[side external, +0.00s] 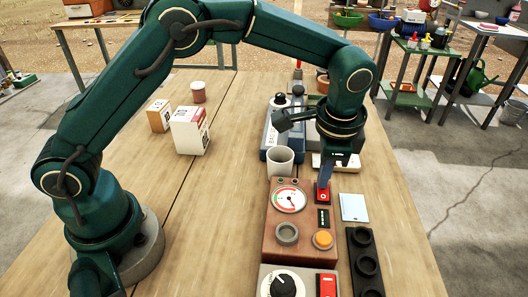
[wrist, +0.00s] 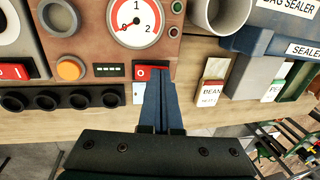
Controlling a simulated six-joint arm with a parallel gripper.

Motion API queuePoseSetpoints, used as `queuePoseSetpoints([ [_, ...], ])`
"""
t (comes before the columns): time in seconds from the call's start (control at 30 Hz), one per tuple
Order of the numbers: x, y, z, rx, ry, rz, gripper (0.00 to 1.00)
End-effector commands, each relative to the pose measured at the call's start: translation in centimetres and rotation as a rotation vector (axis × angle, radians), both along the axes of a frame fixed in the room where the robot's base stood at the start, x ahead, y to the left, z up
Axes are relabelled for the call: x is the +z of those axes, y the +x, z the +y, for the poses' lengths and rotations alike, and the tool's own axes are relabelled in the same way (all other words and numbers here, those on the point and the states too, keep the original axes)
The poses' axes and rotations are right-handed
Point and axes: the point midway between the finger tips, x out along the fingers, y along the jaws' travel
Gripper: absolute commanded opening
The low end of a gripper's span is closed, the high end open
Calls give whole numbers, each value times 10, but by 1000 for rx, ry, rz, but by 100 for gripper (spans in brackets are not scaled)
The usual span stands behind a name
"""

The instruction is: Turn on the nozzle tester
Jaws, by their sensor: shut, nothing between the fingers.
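A brown box with a round gauge (side external: 289,199), which I take to be the nozzle tester (side external: 271,243), stands on the bench; no name is readable on it. It also shows in the wrist view (wrist: 101,47). Its face carries a grey ring knob (side external: 286,233), an orange button (side external: 322,239) and a red rocker switch (side external: 323,196). In the wrist view the switch (wrist: 141,74) shows an "O" mark, and its other end is partly hidden by my fingers. My gripper (side external: 325,182) is shut and empty, pointing down, fingertips at the switch (wrist: 160,77). I cannot tell whether they touch it.
A second box with a dial (side external: 284,285) and its own red switch (side external: 327,286) is at the front. A black strip with round holes (side external: 367,267) lies to the right. A cup (side external: 280,160) and a blue bag sealer (side external: 271,134) stand behind. The bench's left is mostly clear.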

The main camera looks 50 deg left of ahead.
Motion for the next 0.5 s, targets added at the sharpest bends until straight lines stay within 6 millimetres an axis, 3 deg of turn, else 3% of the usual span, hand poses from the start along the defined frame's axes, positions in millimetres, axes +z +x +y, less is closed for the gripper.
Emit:
queuePoseSetpoints([
  [0.23,-12,6,7,12,-104,109,0],
  [0.5,-12,2,4,1,-93,104,0],
])
